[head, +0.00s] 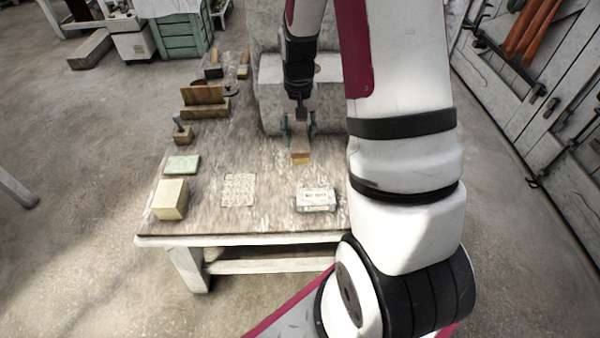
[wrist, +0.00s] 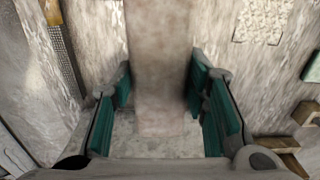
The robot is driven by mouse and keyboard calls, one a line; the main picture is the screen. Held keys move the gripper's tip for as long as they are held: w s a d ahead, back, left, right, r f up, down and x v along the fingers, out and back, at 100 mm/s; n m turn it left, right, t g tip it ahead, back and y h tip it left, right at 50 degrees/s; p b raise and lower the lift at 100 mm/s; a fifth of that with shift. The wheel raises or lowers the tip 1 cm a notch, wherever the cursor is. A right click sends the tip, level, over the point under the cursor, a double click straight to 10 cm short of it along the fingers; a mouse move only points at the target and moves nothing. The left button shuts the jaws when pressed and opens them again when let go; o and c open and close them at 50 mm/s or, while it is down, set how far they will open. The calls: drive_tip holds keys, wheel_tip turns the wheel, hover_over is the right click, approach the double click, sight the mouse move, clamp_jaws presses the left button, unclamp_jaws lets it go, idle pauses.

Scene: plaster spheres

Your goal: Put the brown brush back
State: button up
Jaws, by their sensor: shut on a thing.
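My gripper (head: 299,136) points down over the middle right of the worktable, in front of the grey stone block. It is shut on a small brown and tan piece, which I take to be the brown brush (head: 300,158). In the wrist view the brush (wrist: 160,60) is a blurred, pale brownish bar between the green finger pads, running toward the top edge. Its far part is cut off there. I cannot tell whether it touches the tabletop.
The worktable (head: 215,222) holds a carved tile (head: 238,190), a labelled packet (head: 316,199), a beige block (head: 170,199) and a green pad (head: 182,165). Wooden tools (head: 204,100) stand along its left side. A big stone block (head: 272,85) stands behind. My arm hides the table's right side.

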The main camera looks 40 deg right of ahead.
drive_tip(key=f, duration=0.1)
drive_tip(key=f+b, duration=0.1)
drive_tip(key=f, duration=0.3)
drive_tip(key=shift+s+d, duration=0.25)
drive_tip(key=shift+d, duration=0.1)
drive_tip(key=shift+f+b, duration=0.7)
drive_tip(key=shift+f, duration=1.75)
drive_tip(key=shift+f, duration=0.1)
drive_tip(key=o, duration=1)
